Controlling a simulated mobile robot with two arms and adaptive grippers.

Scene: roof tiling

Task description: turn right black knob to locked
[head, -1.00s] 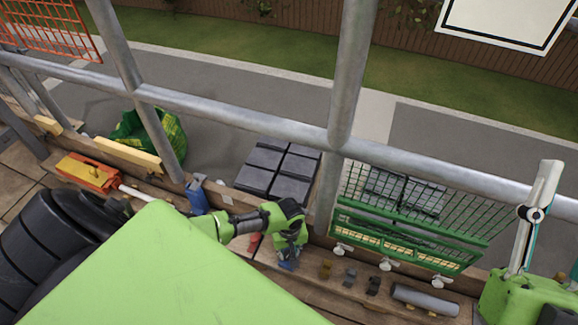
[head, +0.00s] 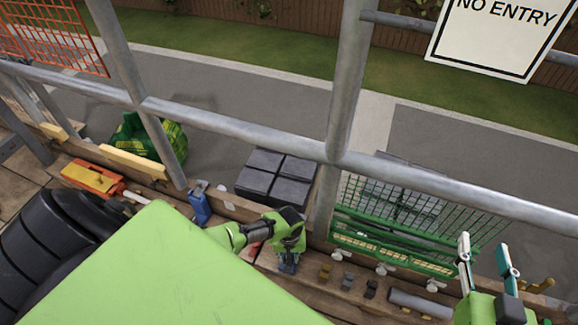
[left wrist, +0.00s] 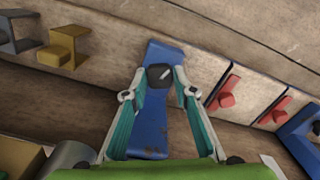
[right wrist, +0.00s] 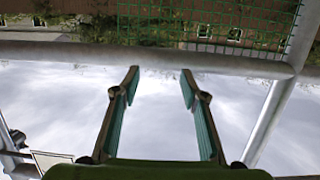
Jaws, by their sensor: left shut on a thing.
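A black knob (left wrist: 160,76) with a white mark sits on a blue plate (left wrist: 155,125) fixed to the wooden board. In the left wrist view the knob is between my left gripper's fingertips (left wrist: 159,74), which are closed on it. Which setting the mark points to I cannot tell. In the head view my left gripper (head: 288,268) points down at the board, and its arm hides most of the knob area. My right gripper (head: 486,256) is raised at the right, open and empty; in the right wrist view there is only sky between its fingers (right wrist: 160,78).
Red pieces (left wrist: 228,98) lie right of the knob, and a yellow bracket (left wrist: 62,48) lies left. Another blue fixture (head: 200,203) stands further left on the board. Scaffold rails (head: 250,125) and a green mesh basket (head: 400,225) stand behind. A grey tube (head: 420,303) lies in front.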

